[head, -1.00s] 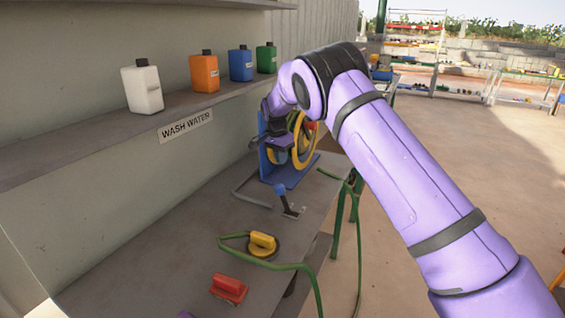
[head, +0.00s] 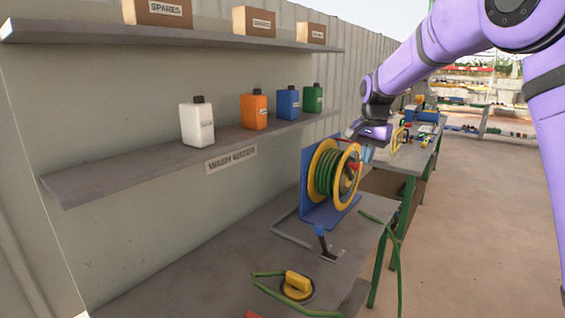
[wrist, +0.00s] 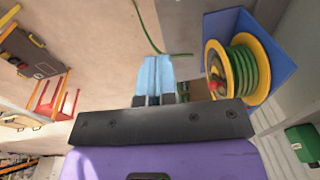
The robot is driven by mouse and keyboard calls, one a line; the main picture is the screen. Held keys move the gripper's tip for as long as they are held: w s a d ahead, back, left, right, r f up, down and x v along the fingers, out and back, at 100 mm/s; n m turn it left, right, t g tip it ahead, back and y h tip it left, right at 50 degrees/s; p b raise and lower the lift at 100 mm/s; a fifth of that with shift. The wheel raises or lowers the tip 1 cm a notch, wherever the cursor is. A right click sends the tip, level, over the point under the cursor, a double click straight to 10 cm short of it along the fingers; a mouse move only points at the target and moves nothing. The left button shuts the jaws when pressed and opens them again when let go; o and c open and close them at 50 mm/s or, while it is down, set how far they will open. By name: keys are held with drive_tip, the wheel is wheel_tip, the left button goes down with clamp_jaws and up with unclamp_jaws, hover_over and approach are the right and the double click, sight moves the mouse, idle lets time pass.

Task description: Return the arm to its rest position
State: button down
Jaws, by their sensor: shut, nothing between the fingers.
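My purple arm reaches in from the right in the head view, raised, with its wrist bent down. My gripper (head: 366,152) is just right of the hose reel's upper edge in the head view, seemingly apart from it. In the wrist view the light-blue fingers (wrist: 153,78) are together with nothing between them. The hose reel (head: 330,175) has yellow rims, a wound green hose and a blue bracket, and stands on the grey bench. It also shows in the wrist view (wrist: 240,62), to the right of the fingers.
A lever with a blue handle (head: 322,240) and a yellow-handled piece (head: 297,286) are on the bench. Bottles, including a white one (head: 197,122), line the lower shelf (head: 120,165). Boxes (head: 253,21) stand on the upper shelf. Open floor (head: 480,220) lies to the right.

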drive_tip(key=s+d+r+n+t, duration=0.1)
drive_tip(key=s+d+r, duration=0.15)
drive_tip(key=s, duration=0.45)
drive_tip(key=s+d+r+n, duration=0.1)
drive_tip(key=s+r, duration=0.3)
drive_tip(key=s, duration=0.4)
drive_tip(key=s+d+r+n+t, duration=0.1)
drive_tip(key=s+d+r+n, duration=0.15)
drive_tip(key=s, duration=0.45)
drive_tip(key=s+d+f+n+t, duration=0.1)
drive_tip(key=s+f+n, duration=0.2)
drive_tip(key=s, duration=1.7)
drive_tip(key=shift+s+f+t, duration=0.2)
drive_tip(key=shift+f+t, duration=0.2)
